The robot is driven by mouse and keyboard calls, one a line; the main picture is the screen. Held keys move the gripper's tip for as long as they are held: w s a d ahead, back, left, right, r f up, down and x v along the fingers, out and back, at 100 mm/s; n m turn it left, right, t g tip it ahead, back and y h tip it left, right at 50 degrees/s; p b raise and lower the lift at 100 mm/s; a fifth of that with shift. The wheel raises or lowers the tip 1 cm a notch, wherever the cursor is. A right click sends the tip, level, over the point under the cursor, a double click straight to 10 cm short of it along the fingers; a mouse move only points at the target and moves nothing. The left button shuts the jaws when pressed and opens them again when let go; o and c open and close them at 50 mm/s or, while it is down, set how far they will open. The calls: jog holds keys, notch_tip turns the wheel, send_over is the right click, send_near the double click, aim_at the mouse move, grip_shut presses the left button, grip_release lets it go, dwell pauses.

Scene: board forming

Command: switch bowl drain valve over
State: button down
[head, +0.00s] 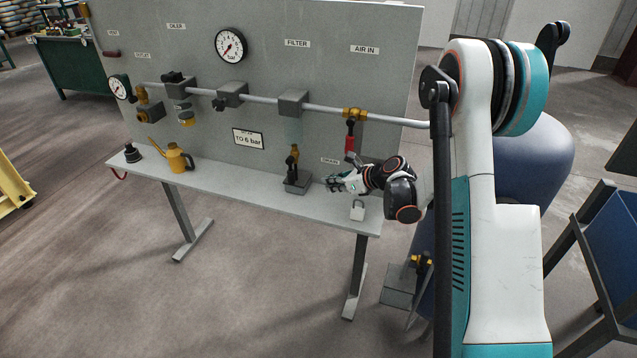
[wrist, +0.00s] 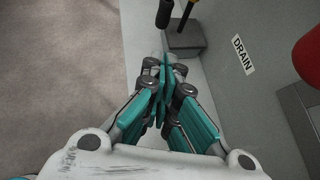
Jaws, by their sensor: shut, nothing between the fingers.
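The bowl drain valve (head: 293,162) stands below the filter bowl. It shows a brass body and a dark lever, above a grey block (head: 297,187) on the bench. In the wrist view the grey block (wrist: 186,42) is at the top, with a black handle end (wrist: 163,14) and a bit of brass above it; the rest of the valve is cut off. My gripper (head: 331,183) is low over the bench, right of the valve and apart from it. In the wrist view my gripper (wrist: 164,68) has its fingers together, empty, pointing towards the block. A DRAIN label (wrist: 243,55) is on the panel at right.
The grey panel (head: 270,60) rises behind the bench (head: 235,194). A yellow oil can (head: 176,160) and a black item (head: 132,153) stand at left. Bench between can and block is clear.

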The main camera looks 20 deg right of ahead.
aim_at(291, 171)
jog(key=b+x, duration=0.1)
jog(key=x, duration=0.2)
jog(key=b+x, duration=0.1)
jog(key=x, duration=0.3)
jog(key=r+b+x, duration=0.1)
jog(key=x, duration=0.3)
jog(key=shift+w+a+f, duration=0.15)
jog(key=shift+w+a, duration=0.15)
jog(key=shift+w, duration=0.15)
jog(key=shift+w+a, duration=0.3)
jog(key=shift+w, duration=0.2)
jog(key=shift+w+a+f+b, duration=0.15)
jog(key=shift+w+a+b, duration=0.3)
jog(key=shift+a+b, duration=0.1)
jog(key=shift+d, duration=0.1)
